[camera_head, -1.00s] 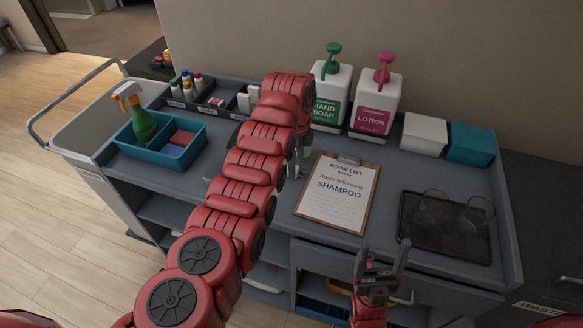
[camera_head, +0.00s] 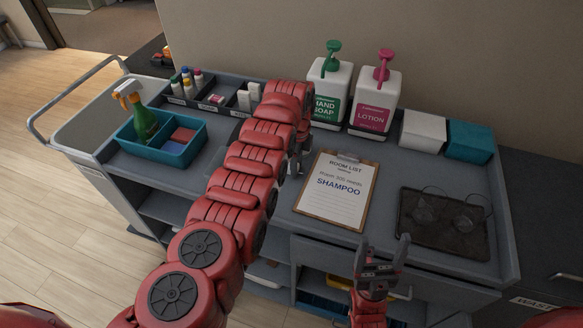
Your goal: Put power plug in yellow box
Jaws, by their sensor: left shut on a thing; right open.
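My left arm reaches across the cart from the lower left. Its gripper (camera_head: 296,164) is mostly hidden behind the arm, just left of the clipboard. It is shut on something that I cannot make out. I cannot see a power plug anywhere. A yellow thing (camera_head: 340,282) shows partly on the shelf below the cart top, behind my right gripper; I cannot tell if it is the yellow box. My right gripper (camera_head: 383,248) is open and empty, pointing up in front of the cart's front edge.
On the cart stand a blue caddy (camera_head: 190,153) with a spray bottle (camera_head: 142,122), a hand soap bottle (camera_head: 327,95), a lotion bottle (camera_head: 375,100), a clipboard (camera_head: 338,190), and a dark tray (camera_head: 442,240) with glasses. White and teal boxes (camera_head: 470,142) stand at the back right.

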